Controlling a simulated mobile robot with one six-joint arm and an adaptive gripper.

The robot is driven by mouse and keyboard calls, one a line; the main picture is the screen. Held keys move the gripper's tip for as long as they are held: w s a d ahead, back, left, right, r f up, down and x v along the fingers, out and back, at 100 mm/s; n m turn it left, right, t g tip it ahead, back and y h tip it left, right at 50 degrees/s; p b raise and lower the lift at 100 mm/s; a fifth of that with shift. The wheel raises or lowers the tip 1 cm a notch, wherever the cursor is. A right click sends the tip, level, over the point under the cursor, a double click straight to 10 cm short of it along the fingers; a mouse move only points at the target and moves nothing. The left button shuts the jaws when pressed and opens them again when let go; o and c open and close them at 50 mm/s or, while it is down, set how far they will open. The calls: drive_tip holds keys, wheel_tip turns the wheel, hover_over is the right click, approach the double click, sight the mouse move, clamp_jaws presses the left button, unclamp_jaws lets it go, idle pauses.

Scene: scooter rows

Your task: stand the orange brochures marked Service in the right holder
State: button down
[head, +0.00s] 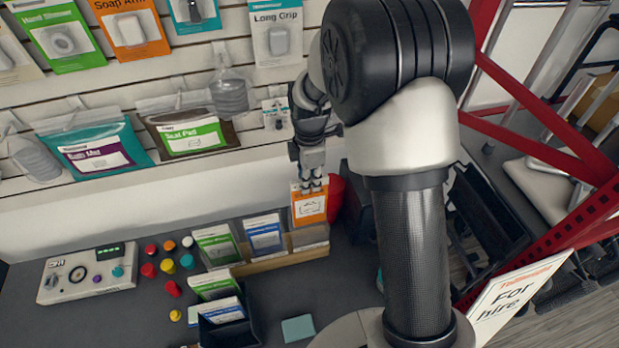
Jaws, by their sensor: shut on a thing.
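My gripper (312,186) is shut on an orange brochure (310,208) with a white panel. It holds the brochure by its top edge, upright, at the right-hand slot of a wooden-based holder row (282,261). The brochure's lower edge is close above or just inside the slot's greyish front (309,236); I cannot tell which. Green brochures (216,246) stand in the left slot and blue brochures (263,235) in the middle slot. The lettering on the orange brochure is too small to read.
A dark box (232,333) holding green and blue brochures stands in front. A teal block (298,328) lies to its right. Coloured caps (167,266) and a control box (86,272) are at left. A red object (337,196) is right behind the brochure. Hanging packages line the wall.

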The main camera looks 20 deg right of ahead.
sight(309, 206)
drive_tip(key=shift+f+b, duration=3.95)
drive_tip(key=shift+f, duration=2)
drive_tip(key=c, duration=1.6)
unclamp_jaws()
drive_tip(key=shift+w, duration=0.1)
drive_tip(key=shift+o, duration=0.2)
drive_tip(key=shift+r, duration=0.1)
